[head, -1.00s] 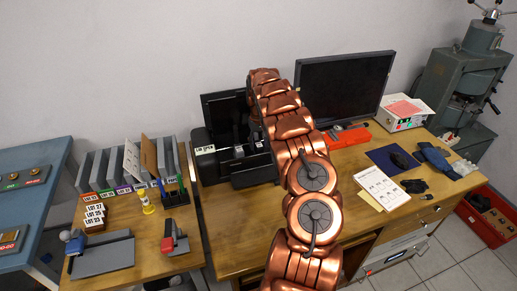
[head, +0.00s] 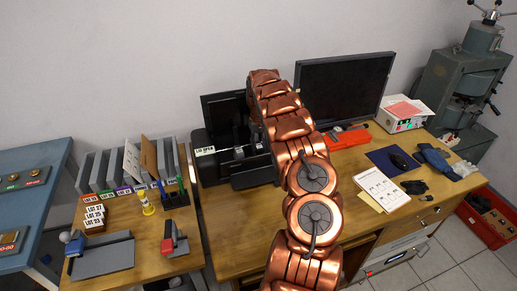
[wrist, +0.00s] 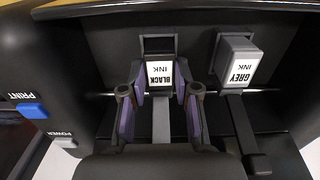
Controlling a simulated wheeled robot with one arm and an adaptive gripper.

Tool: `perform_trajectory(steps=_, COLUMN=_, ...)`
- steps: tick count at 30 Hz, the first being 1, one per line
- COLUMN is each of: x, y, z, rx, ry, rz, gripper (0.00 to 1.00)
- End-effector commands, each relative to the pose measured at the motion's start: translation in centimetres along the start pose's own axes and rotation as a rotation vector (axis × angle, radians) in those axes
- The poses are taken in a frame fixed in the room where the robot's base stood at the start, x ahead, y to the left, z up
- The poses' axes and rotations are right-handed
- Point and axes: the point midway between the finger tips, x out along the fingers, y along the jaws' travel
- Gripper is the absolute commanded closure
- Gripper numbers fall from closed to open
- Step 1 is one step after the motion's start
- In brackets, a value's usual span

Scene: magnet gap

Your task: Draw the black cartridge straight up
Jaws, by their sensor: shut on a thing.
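The black cartridge (wrist: 160,73), with a white label reading BLACK INK upside down, is in the upper middle of the wrist view. My gripper (wrist: 161,95) has one purple-padded finger on each side of it and is shut on it. A dark opening shows just beyond the label. The grey cartridge (wrist: 238,66), labelled GREY INK, sits in the neighbouring slot to the right, apart from my fingers. In the head view the black printer (head: 255,174) stands on the wooden desk, and my arm hides part of it. The cartridge's lower end is hidden.
The printer's blue PRINT button (wrist: 33,110) and POWER button (wrist: 66,142) are at the left in the wrist view. In the head view a monitor (head: 342,88) stands right of my arm. A side table (head: 140,270) with files and a stapler is at the left.

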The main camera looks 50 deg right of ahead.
Motion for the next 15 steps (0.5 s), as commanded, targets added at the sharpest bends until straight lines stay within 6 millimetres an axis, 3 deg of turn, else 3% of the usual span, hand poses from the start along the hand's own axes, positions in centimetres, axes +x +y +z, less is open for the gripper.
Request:
perform_trajectory(steps=5, x=-0.4, y=0.0, z=0.0, rx=-0.001, ry=0.001, rz=0.001, gripper=0.92)
perform_trajectory(steps=15, x=-5.5, y=0.0, z=-0.1, rx=0.000, ry=0.002, rz=0.000, gripper=0.92)
